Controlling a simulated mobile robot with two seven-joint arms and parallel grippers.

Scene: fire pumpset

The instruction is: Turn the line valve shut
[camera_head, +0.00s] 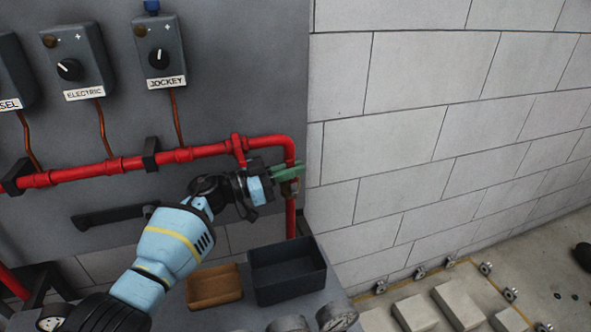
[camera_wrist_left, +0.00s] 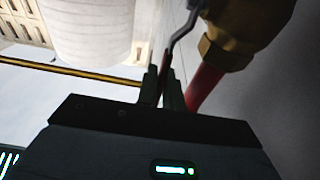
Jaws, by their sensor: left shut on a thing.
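My left gripper (camera_head: 286,172) reaches in from the lower left to the red pipe's right-hand downward run. In the left wrist view its two fingers (camera_wrist_left: 163,88) are shut on the line valve's lever (camera_wrist_left: 183,32), a bent grey metal bar with a red end between the fingers. The brass valve body (camera_wrist_left: 242,28) sits just right of the fingers, on the red pipe. In the head view the fingers mostly hide the valve, and only a bit of brass (camera_head: 294,188) shows. My right gripper is not in view.
The red pipe (camera_head: 110,168) runs along the grey panel and bends down at the right. Control boxes labelled ELECTRIC (camera_head: 77,62) and JOCKEY (camera_head: 160,52) hang above. A brown tray (camera_head: 215,300) and a dark bin (camera_head: 288,285) stand below. A block wall (camera_head: 450,110) bounds the right.

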